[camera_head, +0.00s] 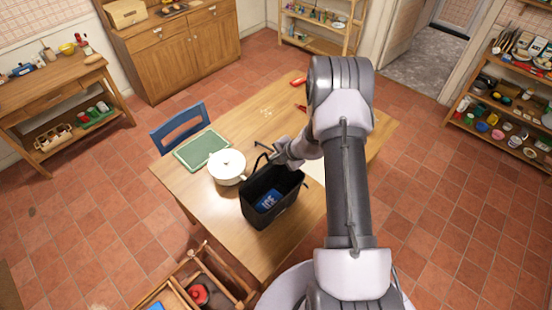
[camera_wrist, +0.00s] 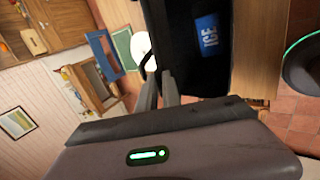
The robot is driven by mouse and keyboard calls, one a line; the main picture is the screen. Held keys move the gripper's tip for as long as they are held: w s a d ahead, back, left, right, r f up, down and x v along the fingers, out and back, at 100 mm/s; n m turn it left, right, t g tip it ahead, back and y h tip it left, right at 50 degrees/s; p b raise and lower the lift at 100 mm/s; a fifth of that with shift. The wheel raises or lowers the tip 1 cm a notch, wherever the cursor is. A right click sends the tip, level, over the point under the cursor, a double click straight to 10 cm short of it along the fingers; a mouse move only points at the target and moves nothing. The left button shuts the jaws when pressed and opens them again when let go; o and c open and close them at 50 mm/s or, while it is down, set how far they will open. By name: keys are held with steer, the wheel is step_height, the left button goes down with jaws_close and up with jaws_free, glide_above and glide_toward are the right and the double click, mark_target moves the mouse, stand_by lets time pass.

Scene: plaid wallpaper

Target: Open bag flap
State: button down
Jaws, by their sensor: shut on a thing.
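The black bag (camera_head: 262,217) stands on the wooden table near its front edge. Its top is open and a blue ICE pack (camera_head: 268,202) shows inside. In the wrist view the bag (camera_wrist: 198,75) fills the upper middle, with the ICE pack (camera_wrist: 207,35) in it. A thin black handle loop (camera_head: 262,160) rises at its far left. My gripper (camera_head: 279,157) is at the bag's far upper edge. In the wrist view its fingers (camera_wrist: 160,78) are close together beside the bag, shut on its edge. I cannot tell whether flap or handle is between them.
A white lidded pot (camera_head: 227,167) stands just left of the bag, with a green board (camera_head: 201,149) beyond it. A blue chair (camera_head: 179,127) is at the table's far left side. The table's (camera_head: 240,115) far part is mostly clear.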

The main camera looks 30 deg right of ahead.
steer(key=c, duration=1.6)
jaws_free()
steer(key=p+v, duration=0.1)
steer(key=v, duration=1.6)
steer(key=shift+s+r, duration=0.2)
steer(key=shift+s, duration=0.05)
steer(key=shift+a, duration=0.2)
